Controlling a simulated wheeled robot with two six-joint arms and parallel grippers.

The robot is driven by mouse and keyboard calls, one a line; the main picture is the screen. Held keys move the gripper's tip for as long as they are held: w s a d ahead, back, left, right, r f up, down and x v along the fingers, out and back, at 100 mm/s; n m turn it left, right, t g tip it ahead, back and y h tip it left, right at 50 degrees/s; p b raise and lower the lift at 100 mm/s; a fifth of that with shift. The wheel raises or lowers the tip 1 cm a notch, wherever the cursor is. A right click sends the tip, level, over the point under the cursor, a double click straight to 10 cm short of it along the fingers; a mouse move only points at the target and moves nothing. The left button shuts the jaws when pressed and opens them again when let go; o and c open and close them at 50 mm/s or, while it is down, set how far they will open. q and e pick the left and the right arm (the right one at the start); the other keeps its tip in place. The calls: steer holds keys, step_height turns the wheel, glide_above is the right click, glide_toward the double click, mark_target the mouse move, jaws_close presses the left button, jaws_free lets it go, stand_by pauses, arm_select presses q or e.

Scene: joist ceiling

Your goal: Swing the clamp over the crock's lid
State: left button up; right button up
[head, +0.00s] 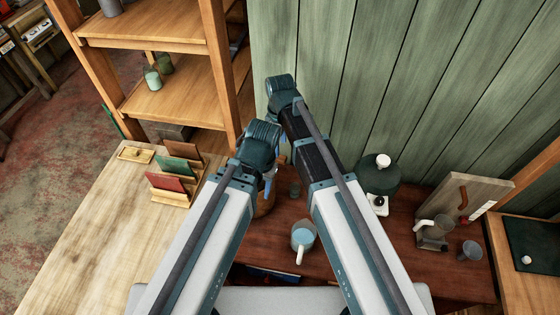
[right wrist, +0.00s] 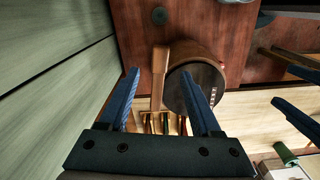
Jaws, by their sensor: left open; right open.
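The brown crock (right wrist: 203,55) stands on the dark red-brown table, its dark round face turned partly towards the right wrist camera. A wooden bar (right wrist: 160,75), which looks like the clamp, stands out beside the crock on its left in that view. In the head view the crock (head: 264,205) is mostly hidden behind my arms. My right gripper (right wrist: 160,73) is open, its two blue fingers on either side of the bar and the crock's near edge; contact cannot be told. My left gripper (head: 268,186) is open near the crock; its fingers also show at the right wrist view's right edge.
A blue-filled mug (head: 303,238) stands in front. A rack of cards (head: 170,185) is on the pale table at left. A green wall rises behind.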

mark_target(280, 157)
step_height(280, 157, down, 6)
steer(key=b, duration=0.5)
jaws_close()
stand_by(1.2)
